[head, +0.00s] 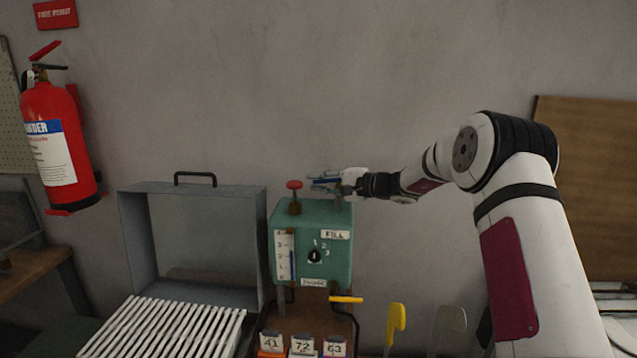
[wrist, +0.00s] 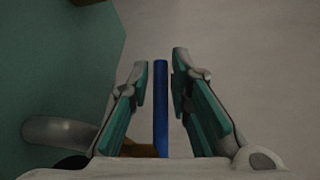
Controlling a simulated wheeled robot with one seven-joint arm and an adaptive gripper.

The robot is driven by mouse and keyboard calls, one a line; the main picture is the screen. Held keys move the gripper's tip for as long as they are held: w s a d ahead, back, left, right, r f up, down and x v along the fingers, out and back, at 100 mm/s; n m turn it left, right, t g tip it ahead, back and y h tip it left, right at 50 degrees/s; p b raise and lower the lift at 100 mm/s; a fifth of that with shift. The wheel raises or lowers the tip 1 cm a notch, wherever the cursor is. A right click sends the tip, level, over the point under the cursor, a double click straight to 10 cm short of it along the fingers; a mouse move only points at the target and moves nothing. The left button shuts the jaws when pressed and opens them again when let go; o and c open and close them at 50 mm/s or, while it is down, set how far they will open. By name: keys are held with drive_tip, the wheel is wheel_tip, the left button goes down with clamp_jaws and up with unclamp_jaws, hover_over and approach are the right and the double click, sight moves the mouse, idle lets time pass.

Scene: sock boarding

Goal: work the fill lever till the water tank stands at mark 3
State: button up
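The teal water tank unit (head: 340,215) stands against the wall in the head view, with a FILL label (head: 335,235) on its front. Its white gauge (head: 281,250) has numbered marks; a blue column shows, its top seeming between marks 2 and 3, too small to read exactly. My gripper (head: 322,183) is above the unit's top right. In the wrist view my gripper (wrist: 160,75) is open, with the blue bar of the fill lever (wrist: 161,110) between its fingers. A gap shows on both sides of the bar.
A red knob (head: 294,185) stands on the unit's top left, close to my gripper. A dial (head: 315,256) is on its front. A grey open-framed box (head: 190,190) and a white slatted rack (head: 165,325) are at left. A yellow handle (head: 346,299) sticks out below.

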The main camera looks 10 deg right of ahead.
drive_tip(key=shift+w+a, duration=0.1)
drive_tip(key=shift+a, duration=0.05)
clamp_jaws()
